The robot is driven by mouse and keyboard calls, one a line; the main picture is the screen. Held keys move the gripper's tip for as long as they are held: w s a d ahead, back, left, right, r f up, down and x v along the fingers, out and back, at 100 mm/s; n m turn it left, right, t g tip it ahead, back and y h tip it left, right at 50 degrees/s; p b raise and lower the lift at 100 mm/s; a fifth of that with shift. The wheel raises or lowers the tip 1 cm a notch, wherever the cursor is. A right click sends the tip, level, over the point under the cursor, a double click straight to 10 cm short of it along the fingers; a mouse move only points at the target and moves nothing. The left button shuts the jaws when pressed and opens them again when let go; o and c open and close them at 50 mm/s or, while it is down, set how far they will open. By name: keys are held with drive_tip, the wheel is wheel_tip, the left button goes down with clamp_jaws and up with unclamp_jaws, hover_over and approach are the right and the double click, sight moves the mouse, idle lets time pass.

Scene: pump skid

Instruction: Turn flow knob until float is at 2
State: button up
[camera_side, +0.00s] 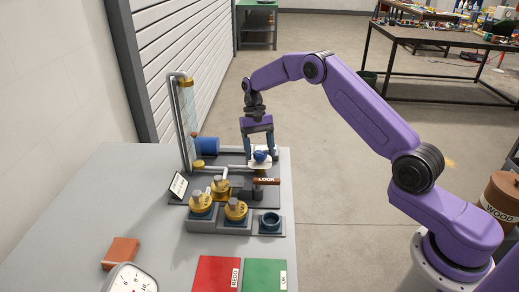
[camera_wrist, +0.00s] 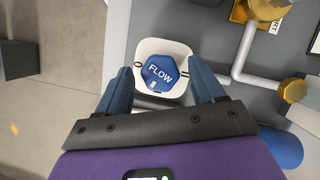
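The flow knob (camera_wrist: 160,73) is a blue hexagonal knob marked FLOW, on a white rounded plate (camera_wrist: 163,46). In the side view the knob (camera_side: 260,156) sits at the back right of the skid. My gripper (camera_side: 258,158) points down over it. In the wrist view its two fingers (camera_wrist: 160,80) stand on either side of the knob with gaps between, so it is open and empty. The clear flow tube (camera_side: 187,108) stands upright at the skid's left. A small reddish spot (camera_side: 194,134) low on the tube may be the float. The scale numbers are too small to read.
A grey pipe (camera_side: 228,170) runs from the tube base. A blue cylinder (camera_side: 207,146) lies behind. Yellow-capped fittings (camera_side: 235,209) and a brown LOCK bar (camera_side: 266,181) are in front. Red (camera_side: 216,273) and green (camera_side: 265,274) pads and a dial gauge (camera_side: 131,279) lie nearer.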

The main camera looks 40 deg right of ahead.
drive_tip(key=v, duration=1.2)
idle(0.4)
idle(0.4)
